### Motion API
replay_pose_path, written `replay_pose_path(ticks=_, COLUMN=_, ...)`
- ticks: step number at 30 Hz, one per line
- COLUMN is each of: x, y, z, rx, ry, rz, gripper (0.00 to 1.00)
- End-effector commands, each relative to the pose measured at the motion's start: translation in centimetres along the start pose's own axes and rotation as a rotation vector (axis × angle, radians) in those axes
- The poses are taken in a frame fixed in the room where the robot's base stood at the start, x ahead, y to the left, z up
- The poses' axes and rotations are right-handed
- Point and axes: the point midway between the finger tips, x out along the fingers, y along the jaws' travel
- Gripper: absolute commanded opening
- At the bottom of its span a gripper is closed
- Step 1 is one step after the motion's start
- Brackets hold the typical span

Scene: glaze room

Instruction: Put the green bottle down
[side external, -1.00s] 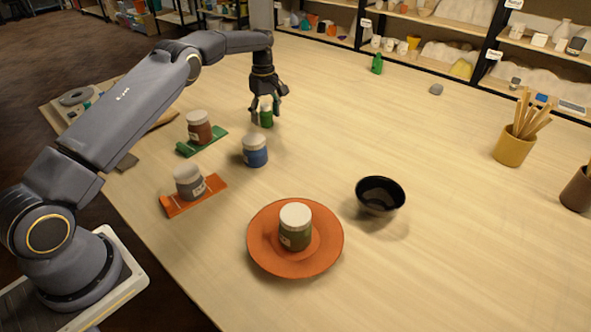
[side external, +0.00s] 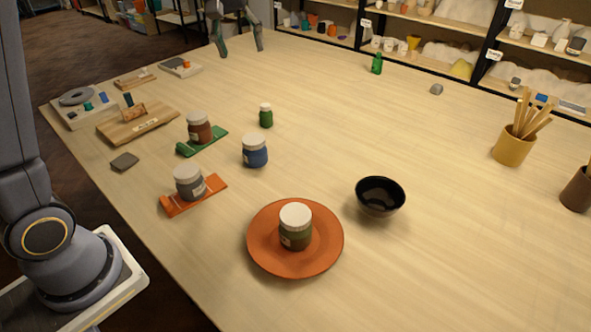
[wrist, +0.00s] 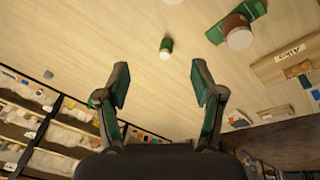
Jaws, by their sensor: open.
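A small green bottle with a white cap (side external: 266,117) stands upright on the table, touching nothing. It also shows in the wrist view (wrist: 166,47), beyond the fingertips and between their lines. My gripper (side external: 240,52) is high in the side view, well clear of the bottle. In the wrist view its fingers (wrist: 160,80) are spread wide with nothing between them. A second green bottle (side external: 377,64), without a white cap, stands at the back near the shelves.
Jars stand on the green tray (side external: 218,139) and the orange tray (side external: 213,189). A blue jar (side external: 255,151) stands near the bottle. An orange plate (side external: 265,255) holds another jar, beside a black bowl (side external: 380,196). The table's back middle is clear.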

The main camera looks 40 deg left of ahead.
Motion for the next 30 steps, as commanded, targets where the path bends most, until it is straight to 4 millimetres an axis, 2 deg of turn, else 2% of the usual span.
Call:
replay_pose_path(ticks=1, x=-1.8, y=-1.0, z=2.9, rx=0.081, ry=0.023, rz=0.023, gripper=0.67)
replay_pose_path(ticks=5, x=-3.7, y=-4.1, z=9.8, rx=0.302, ry=0.087, rz=0.066, gripper=0.67)
replay_pose_path(ticks=6, x=-3.8, y=-5.2, z=11.9, rx=0.37, ry=0.107, rz=0.076, gripper=0.67)
replay_pose_path(ticks=9, x=-3.2, y=-7.8, z=16.4, rx=0.519, ry=0.158, rz=0.093, gripper=0.67)
replay_pose_path(ticks=12, x=-2.0, y=-10.0, z=19.7, rx=0.636, ry=0.198, rz=0.1, gripper=0.67)
replay_pose_path(ticks=15, x=-0.9, y=-11.4, z=21.6, rx=0.71, ry=0.224, rz=0.103, gripper=0.67)
replay_pose_path(ticks=18, x=-0.3, y=-12.0, z=22.4, rx=0.745, ry=0.238, rz=0.103, gripper=0.67)
replay_pose_path(ticks=30, x=-0.2, y=-12.1, z=22.6, rx=0.751, ry=0.236, rz=0.102, gripper=0.67)
